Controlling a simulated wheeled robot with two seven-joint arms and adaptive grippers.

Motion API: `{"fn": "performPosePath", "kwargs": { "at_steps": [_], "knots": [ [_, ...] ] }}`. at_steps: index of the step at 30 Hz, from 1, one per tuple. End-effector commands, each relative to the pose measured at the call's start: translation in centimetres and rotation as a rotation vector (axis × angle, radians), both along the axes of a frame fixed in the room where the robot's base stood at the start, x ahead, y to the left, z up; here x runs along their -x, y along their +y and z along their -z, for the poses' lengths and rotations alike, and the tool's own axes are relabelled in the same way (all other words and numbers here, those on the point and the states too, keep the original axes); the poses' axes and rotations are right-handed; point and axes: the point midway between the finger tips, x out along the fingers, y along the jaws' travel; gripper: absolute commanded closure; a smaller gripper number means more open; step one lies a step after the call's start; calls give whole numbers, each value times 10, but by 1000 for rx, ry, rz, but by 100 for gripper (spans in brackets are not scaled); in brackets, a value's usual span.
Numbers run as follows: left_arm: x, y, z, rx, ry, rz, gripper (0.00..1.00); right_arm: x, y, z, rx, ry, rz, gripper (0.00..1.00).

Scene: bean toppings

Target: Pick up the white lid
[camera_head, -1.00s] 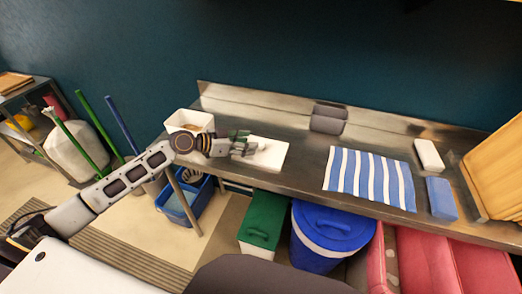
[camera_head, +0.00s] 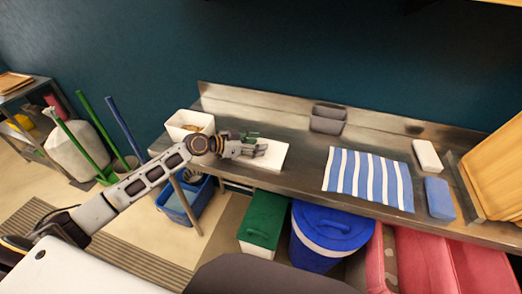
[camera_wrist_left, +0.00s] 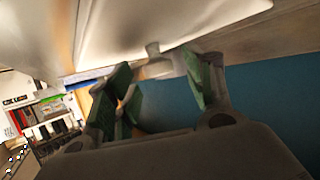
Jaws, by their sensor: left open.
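The white lid (camera_head: 274,157) is a flat white rectangle lying on the steel counter, left of its middle. My left gripper (camera_head: 256,146) is over the lid's left and back part, with its fingers pointing right. In the left wrist view the lid (camera_wrist_left: 130,22) fills the top of the picture, and a small knob on it (camera_wrist_left: 154,52) shows between the green-padded fingers of the left gripper (camera_wrist_left: 157,75). The fingers are apart. I cannot tell whether they touch the knob. My right gripper is not in view.
A white container (camera_head: 180,121) with brown contents stands left of the lid. A grey bin (camera_head: 328,120) sits at the back. A blue-striped cloth (camera_head: 368,180), a white block (camera_head: 427,155) and a blue block (camera_head: 439,198) lie to the right. Bare counter separates lid and cloth.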

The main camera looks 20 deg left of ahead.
Motion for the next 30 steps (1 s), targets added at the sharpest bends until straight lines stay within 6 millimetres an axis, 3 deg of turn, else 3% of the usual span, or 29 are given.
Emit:
{"fn": "performPosePath", "kwargs": {
  "at_steps": [20,30],
  "knots": [
    [-6,-7,4,-1,1,0,48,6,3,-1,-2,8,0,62],
    [-6,-7,4,-1,1,0,91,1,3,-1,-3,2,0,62]
  ]
}}
